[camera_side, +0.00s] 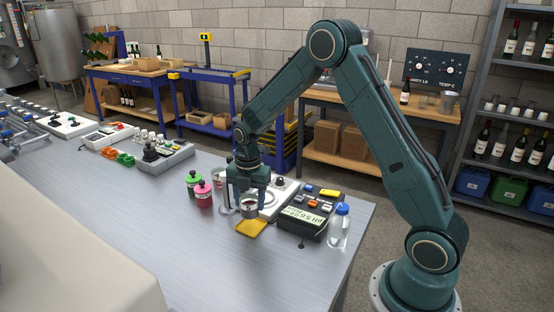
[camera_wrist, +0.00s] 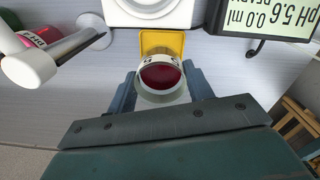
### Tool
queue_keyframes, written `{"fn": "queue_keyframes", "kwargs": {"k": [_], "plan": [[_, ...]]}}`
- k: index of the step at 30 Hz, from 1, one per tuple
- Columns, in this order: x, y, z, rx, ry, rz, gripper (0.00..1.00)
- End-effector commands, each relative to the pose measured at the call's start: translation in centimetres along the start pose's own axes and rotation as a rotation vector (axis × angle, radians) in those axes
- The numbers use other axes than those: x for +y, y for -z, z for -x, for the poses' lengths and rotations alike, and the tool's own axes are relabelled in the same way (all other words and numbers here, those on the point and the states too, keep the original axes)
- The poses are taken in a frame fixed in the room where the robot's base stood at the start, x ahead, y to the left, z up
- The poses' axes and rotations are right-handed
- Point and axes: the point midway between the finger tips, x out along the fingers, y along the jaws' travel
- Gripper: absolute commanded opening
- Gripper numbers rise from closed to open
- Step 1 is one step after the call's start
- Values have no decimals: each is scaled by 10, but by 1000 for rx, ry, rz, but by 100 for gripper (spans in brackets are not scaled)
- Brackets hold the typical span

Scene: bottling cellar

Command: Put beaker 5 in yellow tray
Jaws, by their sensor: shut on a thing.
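Beaker 5 (camera_wrist: 161,77) is a small clear beaker with dark red liquid and a white band marked 5. My gripper (camera_wrist: 161,90) is shut on it, one finger on each side. In the side view the beaker (camera_side: 249,208) hangs upright below my gripper (camera_side: 249,200). The yellow tray (camera_side: 251,229) lies flat on the bench, just in front of and below the beaker in that view. In the wrist view the yellow tray (camera_wrist: 162,37) shows beyond the beaker, which hides part of it. The exact gap between beaker and tray is unclear.
A pH meter (camera_side: 310,215) and a clear blue-capped bottle (camera_side: 340,226) stand right of the tray. A white round-topped device (camera_side: 276,198) sits behind. A pink bottle (camera_side: 203,194) and a green bottle (camera_side: 193,184) stand left. The bench in front is clear.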

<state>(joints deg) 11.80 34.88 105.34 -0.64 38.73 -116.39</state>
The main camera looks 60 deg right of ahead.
Motion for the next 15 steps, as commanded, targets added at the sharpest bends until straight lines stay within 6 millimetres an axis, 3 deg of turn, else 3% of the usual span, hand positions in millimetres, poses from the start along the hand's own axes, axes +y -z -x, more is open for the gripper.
{"fn": "queue_keyframes", "kwargs": {"k": [9, 15], "plan": [[-1, 0, -33, 2, 3, 0, 27], [-1, 0, -41, 0, 1, 0, 27]]}}
